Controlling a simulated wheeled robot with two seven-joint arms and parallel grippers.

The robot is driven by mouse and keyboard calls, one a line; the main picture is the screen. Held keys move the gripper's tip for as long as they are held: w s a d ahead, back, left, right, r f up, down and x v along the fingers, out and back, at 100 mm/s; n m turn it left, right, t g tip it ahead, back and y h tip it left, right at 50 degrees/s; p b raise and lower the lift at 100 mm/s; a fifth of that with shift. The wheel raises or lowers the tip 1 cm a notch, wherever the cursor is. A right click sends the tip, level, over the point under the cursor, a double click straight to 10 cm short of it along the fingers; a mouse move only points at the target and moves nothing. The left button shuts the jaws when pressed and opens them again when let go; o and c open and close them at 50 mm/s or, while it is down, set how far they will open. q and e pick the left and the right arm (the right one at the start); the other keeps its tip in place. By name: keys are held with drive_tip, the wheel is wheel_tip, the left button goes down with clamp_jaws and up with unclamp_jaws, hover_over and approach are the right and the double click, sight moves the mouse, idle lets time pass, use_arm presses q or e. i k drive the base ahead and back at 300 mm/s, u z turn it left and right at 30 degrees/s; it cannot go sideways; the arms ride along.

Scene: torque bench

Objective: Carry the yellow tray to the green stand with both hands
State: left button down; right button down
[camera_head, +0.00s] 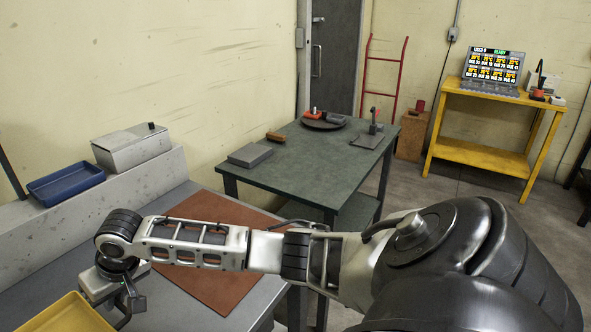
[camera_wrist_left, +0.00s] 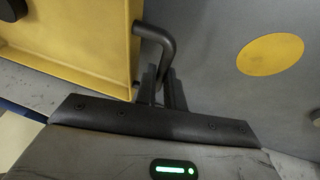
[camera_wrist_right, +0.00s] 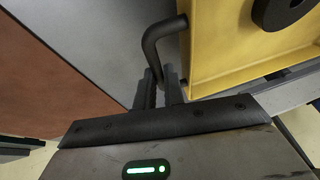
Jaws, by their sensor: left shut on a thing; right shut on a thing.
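The yellow tray (camera_head: 68,315) shows at the bottom left of the head view, mostly cut off by the frame. My right gripper (camera_head: 131,300) is at its right side, shut on a dark bent handle (camera_wrist_right: 160,36) of the tray (camera_wrist_right: 245,45). In the left wrist view my left gripper (camera_wrist_left: 164,88) is shut on the other dark handle (camera_wrist_left: 158,38), beside the tray wall (camera_wrist_left: 85,40). A dark round thing (camera_wrist_right: 283,10) is in the tray. I cannot tell whether the tray touches the bench. A green table-like stand (camera_head: 320,165) is at mid-picture.
The stand bears a grey box (camera_head: 250,155), a brown block (camera_head: 276,136), a dark round dish (camera_head: 325,123) and a small fixture (camera_head: 373,130). A reddish mat (camera_head: 205,275) lies on the grey bench. A blue bin (camera_head: 66,184) is at left. A yellow disc (camera_wrist_left: 270,54) marks a grey surface.

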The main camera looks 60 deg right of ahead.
sight(316, 165)
drive_tip(key=z, duration=3.3)
drive_tip(key=i, duration=3.45)
drive_tip(key=u, duration=2.75)
